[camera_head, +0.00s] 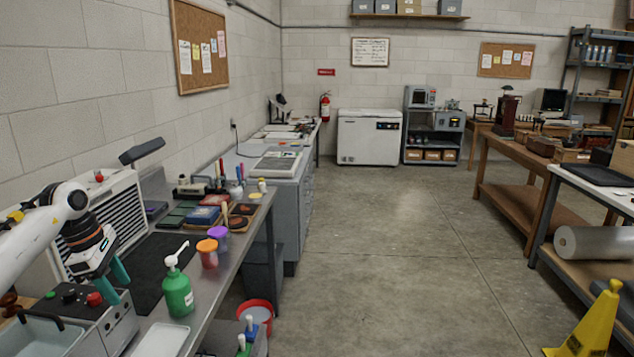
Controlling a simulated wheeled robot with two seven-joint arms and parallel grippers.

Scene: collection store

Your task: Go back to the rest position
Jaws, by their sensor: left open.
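My left arm comes in from the left edge, and my left gripper (115,282) hangs at its end with teal fingers. The fingers are apart, and I see nothing held between them. The gripper is over the near end of the metal bench, just above or behind a grey control box (117,325) with a red knob (94,299); I cannot tell whether it touches the box. My right gripper is not in view.
A green pump bottle (177,292), a red-orange jar (207,254) and a purple-lidded jar (218,238) stand right of the gripper. A louvred white unit (122,218) stands behind it. The floor aisle (390,270) is clear; a yellow wet-floor sign (596,322) stands at right.

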